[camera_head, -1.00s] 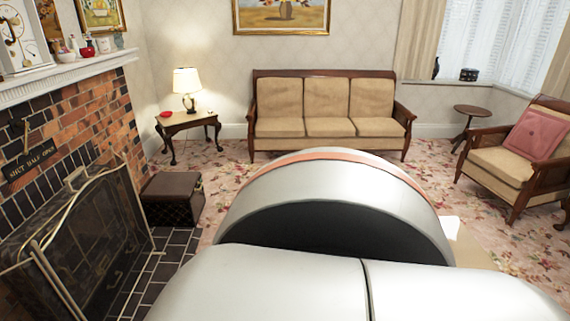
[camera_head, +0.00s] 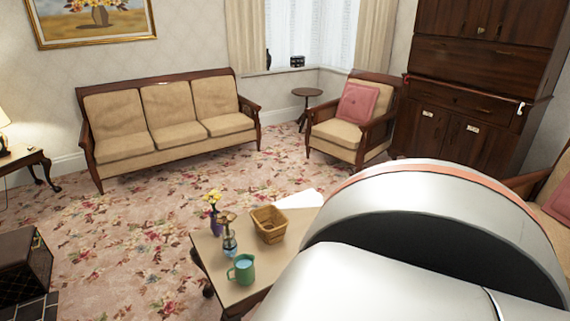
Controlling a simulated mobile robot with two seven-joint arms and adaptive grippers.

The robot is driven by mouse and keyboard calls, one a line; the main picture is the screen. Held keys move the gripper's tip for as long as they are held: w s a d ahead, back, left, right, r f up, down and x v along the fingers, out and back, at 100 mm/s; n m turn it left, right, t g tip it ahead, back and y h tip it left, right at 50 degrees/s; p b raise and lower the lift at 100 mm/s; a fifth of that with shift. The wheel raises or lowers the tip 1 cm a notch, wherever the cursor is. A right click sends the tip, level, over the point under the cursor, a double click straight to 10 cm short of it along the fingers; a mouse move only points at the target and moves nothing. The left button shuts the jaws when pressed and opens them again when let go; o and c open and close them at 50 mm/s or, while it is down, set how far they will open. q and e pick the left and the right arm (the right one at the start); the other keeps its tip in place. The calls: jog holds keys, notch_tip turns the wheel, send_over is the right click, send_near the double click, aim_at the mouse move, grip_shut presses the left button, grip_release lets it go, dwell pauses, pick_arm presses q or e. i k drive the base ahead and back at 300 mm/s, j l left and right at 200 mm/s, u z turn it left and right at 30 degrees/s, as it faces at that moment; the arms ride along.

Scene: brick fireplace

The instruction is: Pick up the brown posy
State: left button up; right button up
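A small brown posy (camera_head: 227,218) stands on the coffee table (camera_head: 212,262), in or just above a small glass vase (camera_head: 230,246) with bluish contents. I cannot tell how deep its stem sits. Behind it and slightly left, yellow flowers (camera_head: 213,197) stand in a purple vase (camera_head: 217,222). Neither of my grippers is in view. A large pale part of my own body covers the lower right and hides the table's right side.
A wicker basket (camera_head: 269,225) sits right of the posy and a green mug (camera_head: 242,269) in front. White paper (camera_head: 297,199) lies at the back. A sofa (camera_head: 165,122), armchair (camera_head: 352,125) and dark cabinet (camera_head: 470,90) stand beyond. Floral carpet (camera_head: 130,240) is clear on the left.

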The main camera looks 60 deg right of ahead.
aim_at(223, 218)
jog(key=z, duration=1.45)
jog(key=i+j, duration=0.7)
jog(key=i+j+z, duration=0.15)
jog(key=z, duration=0.2)
jog(key=i+j+z, duration=0.1)
jog(key=z, duration=0.25)
jog(key=j+z, duration=0.35)
jog(key=z, duration=0.75)
jog(key=i, duration=0.05)
